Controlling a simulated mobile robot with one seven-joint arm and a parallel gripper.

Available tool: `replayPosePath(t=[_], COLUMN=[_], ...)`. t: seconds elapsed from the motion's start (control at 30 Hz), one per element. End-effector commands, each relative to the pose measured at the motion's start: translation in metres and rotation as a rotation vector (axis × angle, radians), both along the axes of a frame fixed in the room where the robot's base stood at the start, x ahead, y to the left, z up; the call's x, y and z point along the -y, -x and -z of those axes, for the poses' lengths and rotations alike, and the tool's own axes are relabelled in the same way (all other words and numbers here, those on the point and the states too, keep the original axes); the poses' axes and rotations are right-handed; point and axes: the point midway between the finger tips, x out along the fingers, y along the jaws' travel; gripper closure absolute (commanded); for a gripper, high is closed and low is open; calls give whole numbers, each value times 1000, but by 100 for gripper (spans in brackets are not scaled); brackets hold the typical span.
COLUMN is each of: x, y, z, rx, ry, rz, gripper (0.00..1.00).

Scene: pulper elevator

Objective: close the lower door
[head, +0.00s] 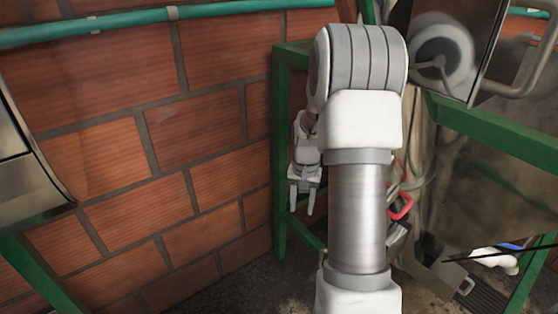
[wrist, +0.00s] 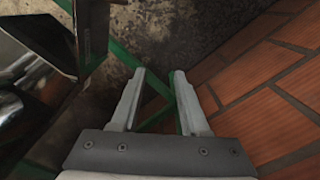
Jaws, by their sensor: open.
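My gripper (head: 302,208) hangs left of my arm in the head view, fingers pointing down, in front of the brick wall. It is open and empty; in the wrist view the two fingers (wrist: 159,78) stand apart over the floor and a green bar. A shiny steel part (wrist: 35,50) with a flat edge is at the upper left of the wrist view, apart from the fingers. I cannot tell whether it is the lower door. No lower door is clearly recognisable in the head view, where my arm covers the middle.
A green frame (head: 281,150) stands beside my gripper, and a brick wall (head: 200,150) lies behind. A steel housing (head: 440,50) is at the upper right. A metal box with a handle (head: 440,278) and a red part (head: 401,205) are low right. Another steel body (head: 25,160) is at left.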

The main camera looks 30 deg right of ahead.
Motion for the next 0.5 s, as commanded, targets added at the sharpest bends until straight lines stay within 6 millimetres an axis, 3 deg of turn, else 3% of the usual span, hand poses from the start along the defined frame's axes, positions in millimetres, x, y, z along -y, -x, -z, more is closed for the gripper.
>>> replayPosePath(t=[0.03, 0.4, 0.5], x=[0, 1, -12], y=[0, 0, 3], z=[-15, -88, -100], rx=[2, 2, 20], ry=[2, 1, 12], rz=[0, -1, -32], gripper=[55, 55, 55])
